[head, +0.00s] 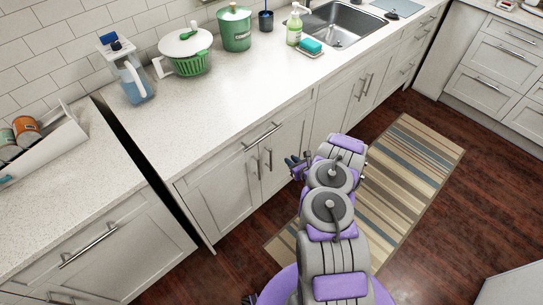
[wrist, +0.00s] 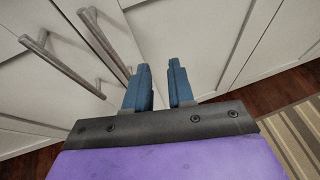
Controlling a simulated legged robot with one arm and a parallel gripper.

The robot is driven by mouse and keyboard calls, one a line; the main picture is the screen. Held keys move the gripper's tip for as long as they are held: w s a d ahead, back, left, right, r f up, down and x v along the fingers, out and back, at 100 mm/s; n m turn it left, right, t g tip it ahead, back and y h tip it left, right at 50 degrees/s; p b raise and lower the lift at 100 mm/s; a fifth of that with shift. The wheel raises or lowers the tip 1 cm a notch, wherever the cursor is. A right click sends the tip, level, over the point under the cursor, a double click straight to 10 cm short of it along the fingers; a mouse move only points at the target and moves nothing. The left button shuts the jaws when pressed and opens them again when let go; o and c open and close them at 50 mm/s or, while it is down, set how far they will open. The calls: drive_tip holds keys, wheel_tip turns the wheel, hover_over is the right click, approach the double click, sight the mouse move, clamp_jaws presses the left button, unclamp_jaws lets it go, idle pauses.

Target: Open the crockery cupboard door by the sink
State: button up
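White cupboard doors line the front below the counter. One pair (head: 238,190) has two vertical bar handles (head: 263,162) under a long drawer handle (head: 262,137). Another pair (head: 335,112) is under the sink (head: 340,24), also with two bar handles (head: 362,87). All these doors look shut; no label shows which holds crockery. My gripper (head: 294,163) is in front of the fronts, right of the nearer handles. In the wrist view its blue fingers (wrist: 159,75) are apart with nothing between them. Two bar handles, one nearer (wrist: 65,62) and one farther (wrist: 105,45), lie left of the fingers.
A striped rug (head: 415,170) lies on the dark wood floor (head: 460,220), partly beneath my arm. The counter holds a salad spinner (head: 187,55), a pitcher (head: 132,80), a green canister (head: 235,30) and a soap bottle (head: 294,27). A dark gap (head: 150,165) separates two counter sections.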

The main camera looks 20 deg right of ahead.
drive_tip(key=p+v, duration=0.9)
drive_tip(key=v, duration=0.6)
drive_tip(key=shift+a, duration=0.2)
idle(0.8)
drive_tip(key=shift+s+f+b, duration=0.1)
drive_tip(key=shift+f+b, duration=0.05)
drive_tip(key=shift+b, duration=0.2)
idle(0.3)
drive_tip(key=p+v, duration=0.5)
drive_tip(key=v, duration=1.2)
drive_tip(key=shift+s+p, duration=0.15)
drive_tip(key=shift+p, duration=0.25)
